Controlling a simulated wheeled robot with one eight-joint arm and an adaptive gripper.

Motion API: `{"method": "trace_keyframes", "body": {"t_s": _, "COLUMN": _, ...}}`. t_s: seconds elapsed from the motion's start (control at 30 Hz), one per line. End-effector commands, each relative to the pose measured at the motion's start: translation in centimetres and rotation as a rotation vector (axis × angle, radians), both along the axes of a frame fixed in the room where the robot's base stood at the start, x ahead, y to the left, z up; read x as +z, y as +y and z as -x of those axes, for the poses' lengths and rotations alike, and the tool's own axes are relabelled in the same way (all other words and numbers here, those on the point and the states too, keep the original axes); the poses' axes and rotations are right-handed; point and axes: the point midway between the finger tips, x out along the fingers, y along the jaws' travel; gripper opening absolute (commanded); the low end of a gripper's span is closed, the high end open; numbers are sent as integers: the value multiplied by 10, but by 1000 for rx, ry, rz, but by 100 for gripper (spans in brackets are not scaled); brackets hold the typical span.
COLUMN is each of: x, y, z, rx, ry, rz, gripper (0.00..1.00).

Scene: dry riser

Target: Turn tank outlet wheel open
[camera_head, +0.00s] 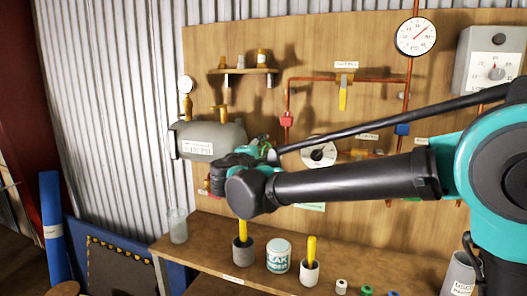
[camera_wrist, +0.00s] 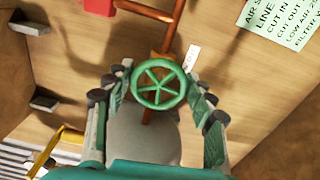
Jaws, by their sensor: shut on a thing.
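The tank outlet wheel (camera_wrist: 159,71) is a green, spoked handwheel on a copper pipe, in the upper middle of the wrist view. My gripper (camera_wrist: 155,84) has one finger on each side of it and is shut on its rim. The grey rounded tank (camera_wrist: 145,140) lies just below the wheel in the wrist view. In the head view the tank (camera_head: 200,147) hangs on the board at left, with a white label. My arm and wrist hide most of the gripper and the wheel there.
A copper pipe (camera_wrist: 165,38) runs up from the wheel. A green text sheet (camera_wrist: 283,22) is at upper right. A round dial (camera_head: 319,153) and a red fitting (camera_head: 286,119) are on the board. A bench (camera_head: 210,240) below holds cups and a tin.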

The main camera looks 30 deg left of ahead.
Motion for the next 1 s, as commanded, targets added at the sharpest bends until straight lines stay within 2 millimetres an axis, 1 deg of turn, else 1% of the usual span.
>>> {"method": "trace_keyframes", "body": {"t_s": 0.6, "x": 2, "y": 1, "z": 1, "rx": 1, "ry": -63, "rz": 579, "gripper": 26}}
{"method": "trace_keyframes", "body": {"t_s": 1.0, "x": 2, "y": 2, "z": 1, "rx": 2, "ry": -97, "rz": 880, "gripper": 26}}
